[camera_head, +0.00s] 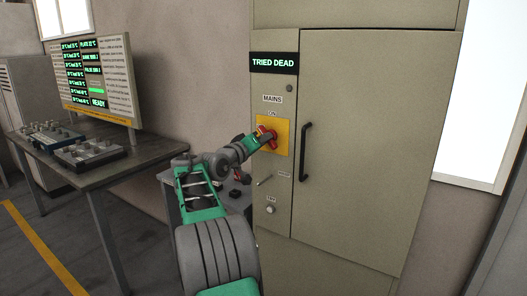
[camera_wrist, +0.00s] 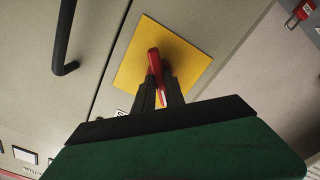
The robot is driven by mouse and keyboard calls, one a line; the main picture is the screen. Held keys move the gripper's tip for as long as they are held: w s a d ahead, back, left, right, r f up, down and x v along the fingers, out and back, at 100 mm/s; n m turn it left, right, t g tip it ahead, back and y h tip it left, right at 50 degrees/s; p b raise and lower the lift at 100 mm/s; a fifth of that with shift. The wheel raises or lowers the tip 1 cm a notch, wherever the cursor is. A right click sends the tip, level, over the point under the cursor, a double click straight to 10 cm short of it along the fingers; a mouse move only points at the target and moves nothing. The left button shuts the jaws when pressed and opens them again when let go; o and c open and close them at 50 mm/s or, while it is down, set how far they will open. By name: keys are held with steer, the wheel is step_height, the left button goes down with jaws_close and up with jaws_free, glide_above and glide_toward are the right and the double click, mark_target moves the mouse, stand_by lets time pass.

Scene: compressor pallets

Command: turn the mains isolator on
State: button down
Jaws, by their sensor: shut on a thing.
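The mains isolator is a red rotary handle (camera_head: 269,135) on a yellow square plate (camera_head: 261,121), set in the narrow left panel of a beige cabinet. A "MAINS" label and an "ON" mark sit above it. My gripper (camera_head: 264,137) reaches it from the lower left and is shut on the red handle. In the wrist view the red handle (camera_wrist: 154,62) stands between the two dark fingers of my gripper (camera_wrist: 157,92), in front of the yellow plate (camera_wrist: 190,62). The fingers hide part of the handle. I cannot tell the handle's exact angle.
A "TRIED DEAD" sign (camera_head: 273,63) is above the isolator. The cabinet door's black handle (camera_head: 305,151) is close on the right. A small table (camera_head: 168,178) stands behind my arm. A bench (camera_head: 100,170) with control boxes and a display board (camera_head: 96,80) are at left.

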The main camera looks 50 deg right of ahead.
steer(key=shift+f+m+b, duration=0.1)
steer(key=shift+m+b, duration=3.3)
steer(key=shift+m, duration=0.8)
steer(key=c, duration=1.4)
jaws_free()
steer(key=shift+a, duration=0.1)
steer(key=a, duration=0.7)
steer(key=shift+s+a+b, duration=0.3)
steer(key=shift+s+b, duration=0.1)
steer(key=shift+b, duration=0.05)
